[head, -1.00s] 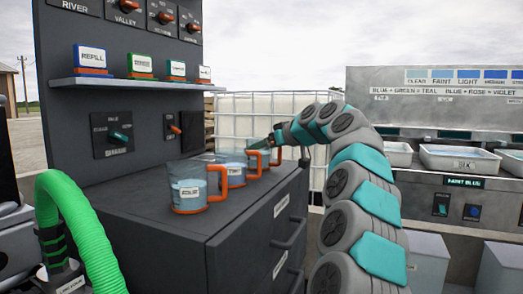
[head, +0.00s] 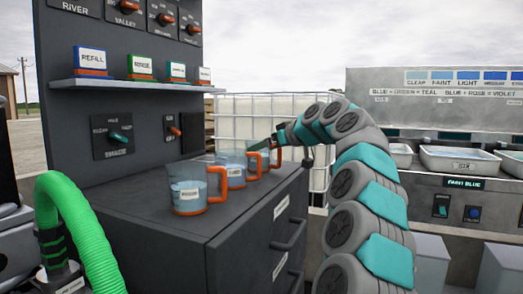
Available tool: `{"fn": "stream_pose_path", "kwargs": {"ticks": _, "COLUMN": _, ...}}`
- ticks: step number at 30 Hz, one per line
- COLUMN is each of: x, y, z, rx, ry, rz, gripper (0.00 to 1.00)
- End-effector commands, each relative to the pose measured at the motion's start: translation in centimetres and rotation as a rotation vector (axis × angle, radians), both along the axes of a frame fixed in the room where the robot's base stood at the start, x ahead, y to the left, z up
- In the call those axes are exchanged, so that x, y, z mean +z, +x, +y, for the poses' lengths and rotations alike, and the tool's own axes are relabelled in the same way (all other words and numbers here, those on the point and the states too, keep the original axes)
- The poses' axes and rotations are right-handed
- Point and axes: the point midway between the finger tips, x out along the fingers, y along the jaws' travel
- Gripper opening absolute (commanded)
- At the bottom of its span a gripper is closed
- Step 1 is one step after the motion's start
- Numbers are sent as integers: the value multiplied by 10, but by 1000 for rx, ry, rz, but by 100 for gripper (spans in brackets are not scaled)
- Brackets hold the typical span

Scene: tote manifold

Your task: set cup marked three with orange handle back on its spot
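Three clear cups with orange handles stand in a row on the dark cabinet top. The nearest cup (head: 187,193) holds pale blue liquid; its label is too blurred to read. The middle cup (head: 231,165) stands behind it, also with pale liquid and an unreadable label. The farthest cup (head: 269,160) shows mostly as an orange handle and rim, partly hidden by my gripper. My gripper (head: 259,146) reaches in from the right at the handles of the two farther cups. Whether its fingers are closed on a handle, and which cup is marked three, I cannot tell.
The cabinet top (head: 130,205) is clear at the front left. Above it, a shelf (head: 140,86) carries several label blocks under a knob panel. A green hose (head: 80,225) rises at left. White trays (head: 458,160) line the counter at right.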

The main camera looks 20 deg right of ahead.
Motion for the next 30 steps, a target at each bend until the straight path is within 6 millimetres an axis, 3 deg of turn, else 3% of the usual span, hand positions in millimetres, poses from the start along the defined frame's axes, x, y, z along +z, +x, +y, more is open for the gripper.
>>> {"fn": "stream_pose_path", "kwargs": {"ticks": 15, "x": 37, "y": -82, "z": -34, "rx": -1, "ry": 0, "rz": -2, "gripper": 100}}
{"fn": "stream_pose_path", "kwargs": {"ticks": 20, "x": 42, "y": -93, "z": -38, "rx": -1, "ry": 0, "rz": -2, "gripper": 100}}
{"fn": "stream_pose_path", "kwargs": {"ticks": 30, "x": 42, "y": -93, "z": -38, "rx": -1, "ry": 0, "rz": -1, "gripper": 100}}
